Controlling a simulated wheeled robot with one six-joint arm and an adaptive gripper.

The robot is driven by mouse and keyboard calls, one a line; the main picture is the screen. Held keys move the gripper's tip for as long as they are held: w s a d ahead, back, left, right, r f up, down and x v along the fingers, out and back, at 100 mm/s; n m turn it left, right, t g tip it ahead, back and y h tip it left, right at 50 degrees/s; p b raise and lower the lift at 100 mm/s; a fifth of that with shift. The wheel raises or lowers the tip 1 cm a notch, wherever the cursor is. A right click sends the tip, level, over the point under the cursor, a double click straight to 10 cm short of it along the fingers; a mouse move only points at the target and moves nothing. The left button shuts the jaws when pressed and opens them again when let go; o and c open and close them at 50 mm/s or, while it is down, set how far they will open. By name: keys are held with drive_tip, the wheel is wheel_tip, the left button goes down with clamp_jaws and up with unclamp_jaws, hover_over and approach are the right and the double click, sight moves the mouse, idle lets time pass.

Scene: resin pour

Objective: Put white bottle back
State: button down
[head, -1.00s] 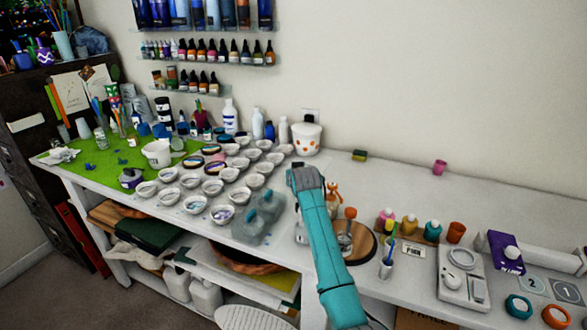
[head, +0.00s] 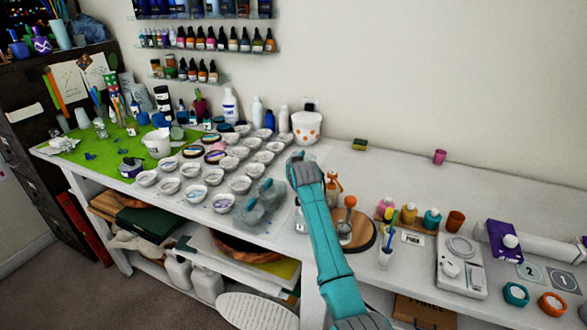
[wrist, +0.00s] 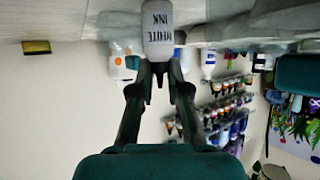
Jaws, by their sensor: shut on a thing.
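In the wrist view, the white ink bottle (wrist: 158,42) with dark "WHITE INK" lettering is between the fingertips of my gripper (wrist: 160,70). The gripper is shut on it. The picture appears upside down, with the table along the top edge. The bottle and fingers are hidden in the head view, where my teal arm reaches over the table beside the wooden turntable. Pink (head: 386,207), yellow (head: 409,213) and teal (head: 432,218) bottles stand together to the right of the arm.
Several white cups (head: 238,183) and a grey mould (head: 262,202) are left of my arm. A wooden turntable (head: 366,233) and a brush cup (head: 386,254) are close on its right. The back right tabletop is mostly clear.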

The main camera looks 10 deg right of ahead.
drive_tip(key=shift+f, duration=0.4)
drive_tip(key=c, duration=1.1)
unclamp_jaws()
drive_tip(key=shift+o, duration=0.2)
